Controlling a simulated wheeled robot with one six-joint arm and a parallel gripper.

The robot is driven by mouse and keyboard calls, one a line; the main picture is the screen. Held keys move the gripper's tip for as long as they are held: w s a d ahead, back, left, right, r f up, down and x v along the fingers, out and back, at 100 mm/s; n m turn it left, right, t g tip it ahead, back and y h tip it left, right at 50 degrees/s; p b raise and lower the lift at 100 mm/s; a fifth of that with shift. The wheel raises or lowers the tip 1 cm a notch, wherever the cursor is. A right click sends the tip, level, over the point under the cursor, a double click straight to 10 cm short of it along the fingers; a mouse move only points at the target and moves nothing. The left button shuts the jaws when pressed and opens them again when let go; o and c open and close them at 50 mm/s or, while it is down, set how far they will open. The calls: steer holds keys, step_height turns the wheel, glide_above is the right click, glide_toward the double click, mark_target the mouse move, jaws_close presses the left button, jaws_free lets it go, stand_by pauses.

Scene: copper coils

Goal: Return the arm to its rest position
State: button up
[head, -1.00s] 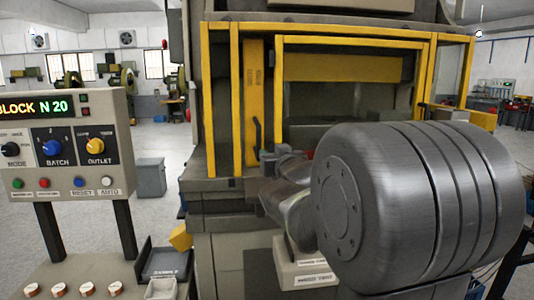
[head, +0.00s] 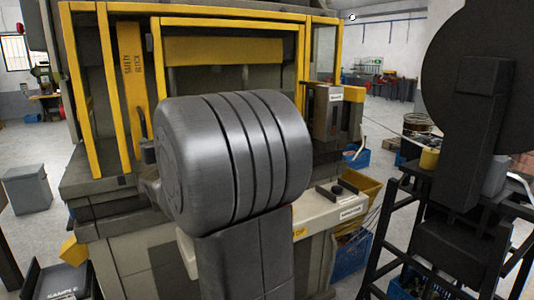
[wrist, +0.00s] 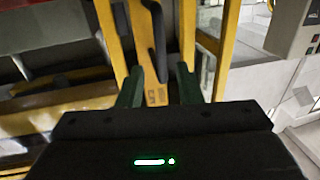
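My arm's big grey ribbed joint (head: 235,160) fills the middle of the head view, in front of the yellow-framed press. It hides most of the rest of the arm, and my gripper is not visible there. In the wrist view my gripper (wrist: 158,78) shows two dark green fingers standing apart with nothing held between them.
A yellow frame (head: 85,95) guards the press close ahead. At right stand a black rack (head: 372,245) and a large dark reel (head: 465,60). Blue bins (head: 352,255) sit low behind the arm. A grey box (head: 27,188) is on the open floor at left.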

mark_target(146, 136)
steer(key=p+x, duration=0.1)
steer(key=x, duration=0.7)
steer(key=shift+w+a, duration=0.3)
steer(key=shift+s+d, duration=0.15)
steer(key=b+v, duration=0.2)
steer(key=v, duration=1.2)
steer(key=p+x, duration=0.2)
steer(key=x, duration=1.2)
steer(key=shift+w+p, duration=0.2)
steer(key=shift+p, duration=0.1)
steer(key=s+a+v, duration=0.1)
steer(key=v, duration=1.4)
steer(key=s+a+b+v, duration=0.1)
steer(key=s+a+v, duration=0.1)
steer(key=v, duration=1.2)
steer(key=shift+s, duration=0.35)
